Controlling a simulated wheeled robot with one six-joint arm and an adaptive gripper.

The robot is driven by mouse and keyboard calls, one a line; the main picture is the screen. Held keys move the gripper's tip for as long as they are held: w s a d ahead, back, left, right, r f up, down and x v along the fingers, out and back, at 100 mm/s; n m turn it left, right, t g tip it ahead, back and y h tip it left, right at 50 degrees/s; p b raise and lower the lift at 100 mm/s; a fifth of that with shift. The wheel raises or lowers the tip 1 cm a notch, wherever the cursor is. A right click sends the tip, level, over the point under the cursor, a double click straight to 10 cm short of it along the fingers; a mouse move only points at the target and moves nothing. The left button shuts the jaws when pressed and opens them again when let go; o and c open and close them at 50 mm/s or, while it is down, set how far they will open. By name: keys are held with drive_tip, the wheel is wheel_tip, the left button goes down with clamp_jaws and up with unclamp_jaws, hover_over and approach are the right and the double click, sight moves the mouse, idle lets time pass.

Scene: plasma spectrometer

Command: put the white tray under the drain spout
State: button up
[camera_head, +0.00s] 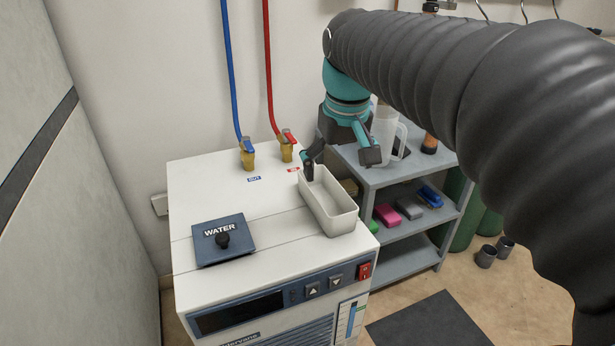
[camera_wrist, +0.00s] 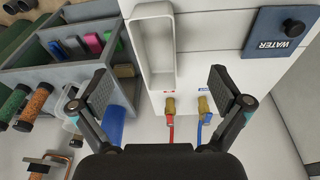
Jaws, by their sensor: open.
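The white tray (camera_head: 341,224) is an empty, long open box on top of the white machine, along its right edge. In the wrist view the tray (camera_wrist: 157,45) lies ahead, with its near end in line with the gap between the fingers. My gripper (camera_head: 338,164) is open and empty, at the tray's back end. One finger shows by the tray's back left corner and the other beyond its right side. In the wrist view both fingers of my gripper (camera_wrist: 160,80) are spread wide and hold nothing. I cannot make out a drain spout in either view.
The machine top (camera_head: 220,185) carries a dark WATER lid (camera_head: 224,240) and brass valves (camera_head: 247,158) with blue and red hoses. A grey shelf (camera_head: 405,170) to the right holds a pitcher (camera_head: 386,125) and coloured blocks.

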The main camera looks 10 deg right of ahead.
drive_tip(key=w+r+g, duration=0.2)
drive_tip(key=w, duration=0.9)
hover_over(320, 199)
drive_tip(key=shift+n, duration=0.4)
wheel_tip(320, 199, down, 9)
drive_tip(key=shift+s, duration=0.15)
drive_tip(key=shift+a+f+b, duration=0.1)
drive_tip(key=shift+f+b, duration=0.3)
drive_tip(key=shift+f, duration=2.2)
drive_tip(key=c, duration=1.4)
drive_tip(key=shift+o, duration=0.2)
drive_tip(key=shift+r, duration=0.5)
drive_tip(key=r, duration=0.3)
drive_tip(key=shift+d+r, duration=0.3)
drive_tip(key=s+d+r, duration=0.5)
drive_tip(key=d+r, duration=0.1)
drive_tip(key=d, duration=0.3)
drive_tip(key=shift+d+r, duration=0.25)
drive_tip(key=shift+d, duration=0.15)
